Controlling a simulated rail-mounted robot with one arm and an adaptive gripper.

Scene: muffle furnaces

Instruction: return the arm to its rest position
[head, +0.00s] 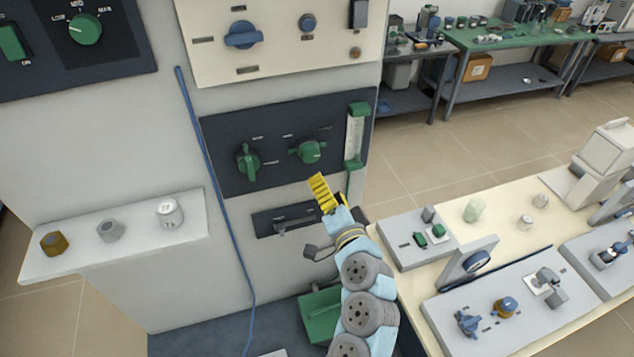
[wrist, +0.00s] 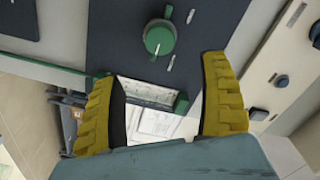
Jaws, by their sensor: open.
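My gripper (head: 320,192) has yellow ridged fingers and is raised in front of the dark panel of the furnace, just below its right green knob (head: 308,151). In the wrist view my gripper (wrist: 165,105) is open, with its two fingers wide apart and nothing between them. The green knob also shows in the wrist view (wrist: 159,38), beyond the fingertips. I cannot tell from these views how close the fingers are to the panel.
A flow meter (head: 354,138) with green ends is right of the knob. A shelf (head: 140,238) with knobs is at left. A bench (head: 400,275) with devices stands at right. Tiled floor lies beyond.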

